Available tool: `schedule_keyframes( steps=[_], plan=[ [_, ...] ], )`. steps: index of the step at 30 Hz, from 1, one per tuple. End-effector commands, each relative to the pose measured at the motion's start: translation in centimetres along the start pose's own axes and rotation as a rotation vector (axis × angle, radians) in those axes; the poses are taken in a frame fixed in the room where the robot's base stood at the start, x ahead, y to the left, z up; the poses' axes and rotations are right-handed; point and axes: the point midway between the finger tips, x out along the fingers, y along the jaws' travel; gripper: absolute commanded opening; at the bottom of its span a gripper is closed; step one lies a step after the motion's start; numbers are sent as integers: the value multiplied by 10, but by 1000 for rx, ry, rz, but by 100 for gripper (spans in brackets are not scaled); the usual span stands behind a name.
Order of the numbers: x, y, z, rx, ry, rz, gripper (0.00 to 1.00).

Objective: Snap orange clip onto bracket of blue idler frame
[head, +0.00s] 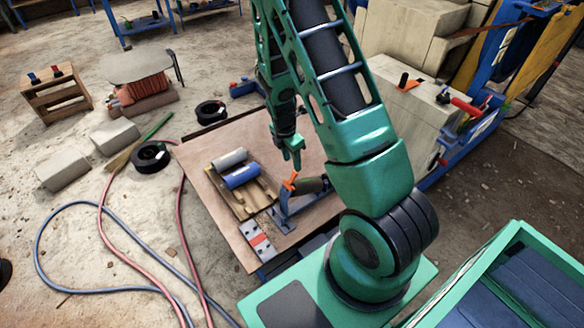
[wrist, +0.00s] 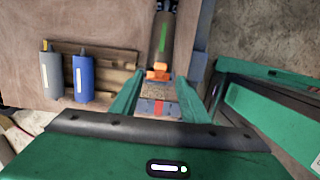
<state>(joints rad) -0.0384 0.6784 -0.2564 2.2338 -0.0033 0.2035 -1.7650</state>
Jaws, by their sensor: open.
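The orange clip (head: 290,181) is at the upper end of the blue idler frame (head: 283,212), by the near end of a dark roller (head: 314,185). I cannot tell whether it is snapped onto the bracket. My gripper (head: 291,160) is open just above the clip, pointing down. In the wrist view the clip (wrist: 158,72) shows between the tips of my two green fingers (wrist: 160,82), with no clear contact. The roller (wrist: 161,38) with its green stripe lies beyond it. The blue frame is mostly hidden there.
A grey roller (head: 230,159) and a blue roller (head: 241,177) lie on a wooden pallet (head: 222,196) on the brown table (head: 196,163). A red-and-grey plate (head: 259,241) lies at the near edge. Hoses (head: 103,218) and black coils (head: 151,156) lie on the floor.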

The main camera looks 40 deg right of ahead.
Motion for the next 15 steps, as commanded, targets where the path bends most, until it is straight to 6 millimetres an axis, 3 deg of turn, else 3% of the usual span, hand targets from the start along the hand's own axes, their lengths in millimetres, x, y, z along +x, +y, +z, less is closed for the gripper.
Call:
schedule_keyframes(
  steps=[6, 15],
  plan=[
    [-21, 0, 0, 0, -1, 1, 41],
    [-25, 0, 0, 1, -1, -1, 41]
  ],
)
